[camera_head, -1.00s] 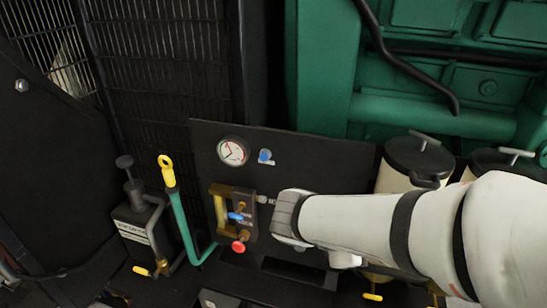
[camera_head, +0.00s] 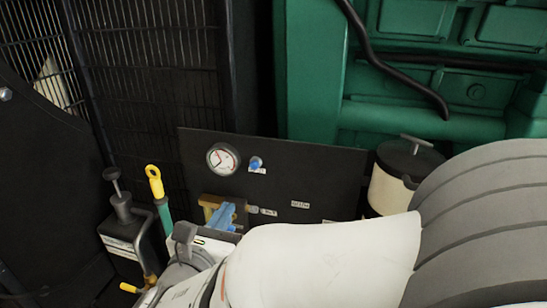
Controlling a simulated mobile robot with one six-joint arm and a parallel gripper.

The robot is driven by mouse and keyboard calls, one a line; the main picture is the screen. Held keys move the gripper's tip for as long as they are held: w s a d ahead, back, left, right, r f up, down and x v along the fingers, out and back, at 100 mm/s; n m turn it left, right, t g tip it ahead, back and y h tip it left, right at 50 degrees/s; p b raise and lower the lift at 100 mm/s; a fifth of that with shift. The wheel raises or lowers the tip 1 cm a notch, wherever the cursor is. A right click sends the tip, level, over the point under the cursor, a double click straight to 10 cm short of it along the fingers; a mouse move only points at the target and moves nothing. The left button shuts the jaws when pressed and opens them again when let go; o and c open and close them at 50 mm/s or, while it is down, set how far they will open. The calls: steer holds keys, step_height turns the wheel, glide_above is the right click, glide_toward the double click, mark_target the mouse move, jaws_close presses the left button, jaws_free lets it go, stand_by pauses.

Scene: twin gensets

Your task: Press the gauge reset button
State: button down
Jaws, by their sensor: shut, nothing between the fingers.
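A round white gauge (camera_head: 223,159) with a red needle sits at the upper left of a black panel (camera_head: 310,165). A small blue button (camera_head: 256,163) is just right of the gauge, with a small white label at its lower edge; I take it as the gauge reset button. My gripper (camera_head: 227,209) shows as light-blue fingers, shut and empty, in front of a brass fitting below the gauge. It is lower and left of the blue button, apart from it in the picture. My white arm hides the lower panel.
A yellow-topped green handle (camera_head: 155,182) and a black hand pump (camera_head: 120,205) stand left of the panel. A cream canister with a black lid (camera_head: 410,158) stands at the right. Green engine casing (camera_head: 310,70) rises behind; a black mesh guard (camera_head: 145,70) is at the left.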

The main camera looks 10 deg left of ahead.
mark_target(254, 166)
steer(key=w, duration=0.9)
steer(key=w+d, duration=0.1)
steer(key=w, duration=0.4)
steer(key=shift+d+p, duration=0.1)
steer(key=shift+p, duration=0.25)
steer(key=shift+w, duration=0.4)
steer(key=shift+w+d+r+b, duration=0.1)
steer(key=shift+w+r+b, duration=0.1)
steer(key=shift+w+b, duration=0.2)
steer(key=shift+s, duration=0.1)
steer(key=shift+s+f, duration=0.1)
steer(key=shift+s, duration=0.3)
steer(key=s+a, duration=0.1)
steer(key=s, duration=1.2)
steer(key=shift+s, duration=0.15)
steer(key=shift+a+f, duration=0.1)
